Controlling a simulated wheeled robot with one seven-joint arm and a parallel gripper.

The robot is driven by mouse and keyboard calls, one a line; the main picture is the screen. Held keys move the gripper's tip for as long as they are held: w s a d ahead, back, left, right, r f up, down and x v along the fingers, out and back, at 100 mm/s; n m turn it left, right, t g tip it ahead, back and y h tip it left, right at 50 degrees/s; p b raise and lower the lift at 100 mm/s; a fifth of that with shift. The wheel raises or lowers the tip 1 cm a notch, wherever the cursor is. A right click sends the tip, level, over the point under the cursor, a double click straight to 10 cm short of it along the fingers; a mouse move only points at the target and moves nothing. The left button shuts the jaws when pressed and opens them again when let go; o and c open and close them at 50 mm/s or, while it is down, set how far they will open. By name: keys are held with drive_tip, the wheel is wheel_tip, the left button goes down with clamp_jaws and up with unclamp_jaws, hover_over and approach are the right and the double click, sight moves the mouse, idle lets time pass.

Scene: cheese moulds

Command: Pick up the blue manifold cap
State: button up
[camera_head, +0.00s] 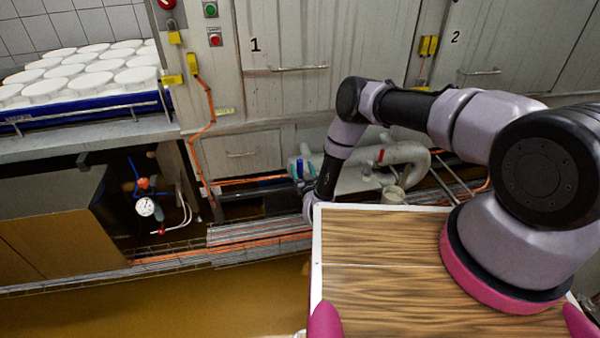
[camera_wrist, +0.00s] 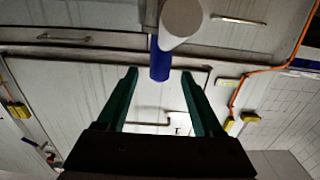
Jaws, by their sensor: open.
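The blue manifold cap (camera_wrist: 160,60) sits on the end of a pale round pipe (camera_wrist: 181,17) at the top middle of the wrist view. My gripper (camera_wrist: 160,73) is open, with its two teal fingers apart. The cap's near end shows between the fingertips, with a gap on each side. How deep it lies between them I cannot tell. In the head view my gripper (camera_head: 301,172) is down at the left end of the grey-green pipe manifold (camera_head: 398,153). A small blue patch shows there among the teal fingers, mostly hidden.
Grey cabinet doors (camera_head: 330,40) stand behind the manifold. An orange cable (camera_head: 207,105) runs down the wall. White cheese moulds (camera_head: 90,72) stand on a blue tray at the left. A pressure gauge (camera_head: 145,207) is below them. The yellow-brown floor (camera_head: 170,300) is clear.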

drive_tip(key=shift+w+a, duration=0.1)
drive_tip(key=shift+w, duration=0.5)
clamp_jaws()
